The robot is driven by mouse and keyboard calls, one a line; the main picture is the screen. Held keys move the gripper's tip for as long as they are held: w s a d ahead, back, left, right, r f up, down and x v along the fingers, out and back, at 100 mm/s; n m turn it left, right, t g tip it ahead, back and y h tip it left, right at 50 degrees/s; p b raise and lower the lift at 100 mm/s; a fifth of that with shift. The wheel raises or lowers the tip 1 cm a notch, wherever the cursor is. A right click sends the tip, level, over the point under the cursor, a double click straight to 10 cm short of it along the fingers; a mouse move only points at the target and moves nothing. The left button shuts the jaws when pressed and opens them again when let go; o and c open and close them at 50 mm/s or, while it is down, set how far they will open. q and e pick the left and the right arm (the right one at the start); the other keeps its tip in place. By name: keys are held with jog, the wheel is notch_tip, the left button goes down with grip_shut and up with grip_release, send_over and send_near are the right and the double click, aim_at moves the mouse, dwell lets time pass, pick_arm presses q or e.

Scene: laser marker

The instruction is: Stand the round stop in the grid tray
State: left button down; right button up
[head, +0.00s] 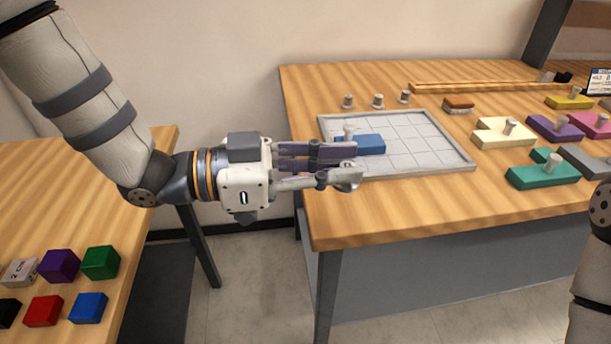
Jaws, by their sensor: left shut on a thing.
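My left gripper (350,165) reaches in from the left over the near-left edge of the grid tray (450,161). It is shut on a small grey metal thing between its fingertips, which seems to be a round stop; the fingers hide most of it. The tray is pale, shallow and marked in squares. A blue block (371,144) with a grey knob lies in its left part, partly hidden behind the upper finger. Three small round metal pieces (378,100) stand in a row behind the tray. My right gripper is not in view.
Cream (488,138), teal (530,177), purple (541,127) and other knobbed blocks lie right of the tray. A brown-topped block (458,103) and a wooden strip (480,88) lie behind. Coloured cubes sit on the left table. The tray's middle and right squares are empty.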

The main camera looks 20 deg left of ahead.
pick_arm(q)
jog(key=w+d+n+t+y, duration=0.2)
jog(key=w+d+n+t, duration=0.15)
jog(key=d, duration=0.25)
jog(key=s+a+f, duration=0.2)
jog(key=a+f, duration=0.3)
jog(key=a, duration=0.4)
jog(key=s+a+f+m, duration=0.1)
jog(key=s+a+f, duration=0.2)
jog(key=a, duration=0.6)
notch_tip(320, 180, down, 3)
jog(key=shift+r, duration=0.2)
